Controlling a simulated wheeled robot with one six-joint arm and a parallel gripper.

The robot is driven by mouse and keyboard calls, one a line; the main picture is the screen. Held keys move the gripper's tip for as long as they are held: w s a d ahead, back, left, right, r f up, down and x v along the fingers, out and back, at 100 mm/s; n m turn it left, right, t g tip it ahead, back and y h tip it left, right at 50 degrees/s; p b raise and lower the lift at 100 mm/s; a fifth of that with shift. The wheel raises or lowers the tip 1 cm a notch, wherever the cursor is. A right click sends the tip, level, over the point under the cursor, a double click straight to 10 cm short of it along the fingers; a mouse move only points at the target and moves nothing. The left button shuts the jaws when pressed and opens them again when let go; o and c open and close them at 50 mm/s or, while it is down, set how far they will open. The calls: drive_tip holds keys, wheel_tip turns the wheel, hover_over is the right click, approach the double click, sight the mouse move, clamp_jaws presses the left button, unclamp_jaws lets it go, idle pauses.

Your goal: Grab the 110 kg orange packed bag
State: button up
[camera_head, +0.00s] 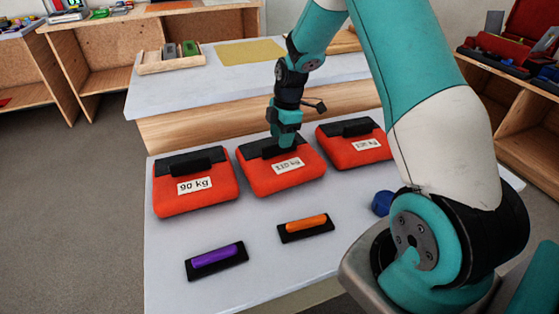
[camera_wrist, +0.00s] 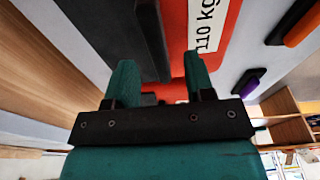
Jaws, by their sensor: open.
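The orange-red 110 kg bag (camera_head: 303,179) lies in the middle of a row of three on the grey table, its white label facing front. It also shows in the wrist view (camera_wrist: 240,45), with the label reading 110 kg. Its black handle (camera_wrist: 152,40) is by the fingertips. My gripper (camera_head: 283,147) points down at the top of this bag, over the handle. In the wrist view my gripper (camera_wrist: 160,70) has its two teal fingers apart. Whether the handle is between them or just beyond them, I cannot tell.
The 90 kg bag (camera_head: 196,196) lies to the left and another bag (camera_head: 352,150) to the right, close by. A purple-handled tool (camera_head: 216,260), an orange-handled tool (camera_head: 305,227) and a blue object (camera_head: 382,203) lie in front. A raised shelf (camera_head: 225,95) runs behind the bags.

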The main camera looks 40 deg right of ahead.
sight(280, 157)
drive_tip(key=f, duration=0.3)
drive_tip(key=shift+w+a+f, duration=0.15)
drive_tip(key=shift+a, duration=0.05)
drive_tip(key=shift+c, duration=0.5)
clamp_jaws()
idle(0.8)
